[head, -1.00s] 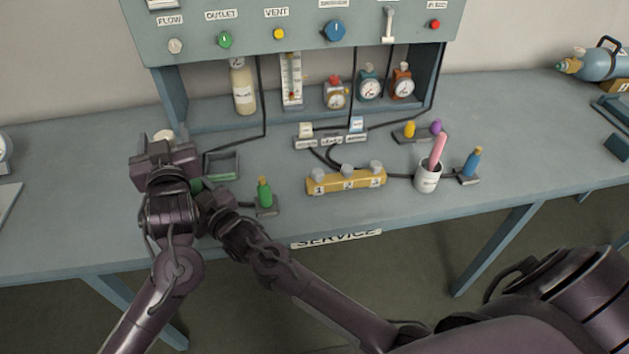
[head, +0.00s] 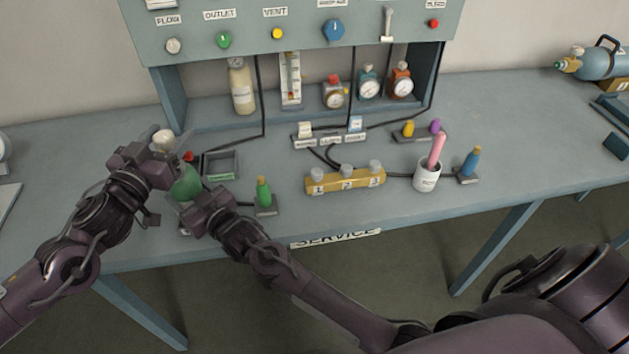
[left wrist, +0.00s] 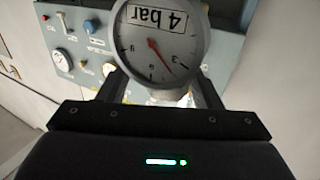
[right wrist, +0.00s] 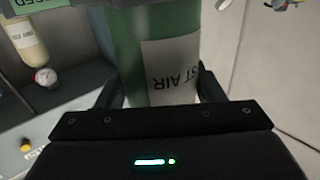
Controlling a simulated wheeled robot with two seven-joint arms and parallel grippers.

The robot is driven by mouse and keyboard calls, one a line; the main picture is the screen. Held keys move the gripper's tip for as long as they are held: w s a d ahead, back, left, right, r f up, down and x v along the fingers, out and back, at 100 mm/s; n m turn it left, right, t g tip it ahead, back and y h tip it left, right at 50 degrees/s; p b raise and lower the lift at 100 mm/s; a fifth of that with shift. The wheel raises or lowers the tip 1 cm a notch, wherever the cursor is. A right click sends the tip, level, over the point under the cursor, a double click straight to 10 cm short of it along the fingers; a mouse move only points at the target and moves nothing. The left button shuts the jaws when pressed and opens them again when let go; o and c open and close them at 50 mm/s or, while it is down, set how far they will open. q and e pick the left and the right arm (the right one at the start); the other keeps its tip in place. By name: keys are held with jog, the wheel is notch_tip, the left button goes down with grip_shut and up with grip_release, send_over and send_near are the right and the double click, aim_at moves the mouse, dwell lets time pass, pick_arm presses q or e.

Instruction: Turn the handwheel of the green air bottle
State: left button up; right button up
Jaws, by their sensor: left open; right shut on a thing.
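The green air bottle (head: 187,184) stands upright at the front left of the bench. My right gripper (head: 200,204) is shut on its body. The right wrist view shows the green body (right wrist: 122,60) between the fingers, with a white label partly reading "ST AIR". My left gripper (head: 166,152) is open at the bottle's top. A small red part (head: 188,156), possibly the handwheel, shows beside it. A round white gauge (head: 163,137) is just behind; the left wrist view shows its face (left wrist: 160,45) marked "4 bar" beyond the open fingers. The rest of the bottle's top is hidden.
A small green-labelled tray (head: 222,166) lies right of the bottle. A small green bottle (head: 264,193) stands on a base farther right, then a yellow numbered block (head: 345,181) and a white cup (head: 427,177). The panel (head: 300,22) rises behind.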

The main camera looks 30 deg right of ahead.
pick_arm(q)
jog(key=shift+w+a, duration=0.15)
jog(key=shift+a, duration=0.3)
jog(key=v, duration=1.2)
jog(key=s+d+m+y, duration=0.1)
jog(key=s+d+m, duration=0.2)
jog(key=d+m, duration=0.95)
jog(key=s+d+m+g, duration=0.1)
jog(key=s+d+m, duration=0.3)
jog(key=d, duration=0.3)
jog(key=s+d+m+y, duration=0.1)
jog(key=s+d+m, duration=0.2)
jog(key=s+d, duration=0.3)
jog(key=shift+s+d+f+m+g+y, duration=0.35)
jog(key=shift+s+d+f+g, duration=0.1)
jog(key=shift+d, duration=0.65)
jog(key=shift+w, duration=0.1)
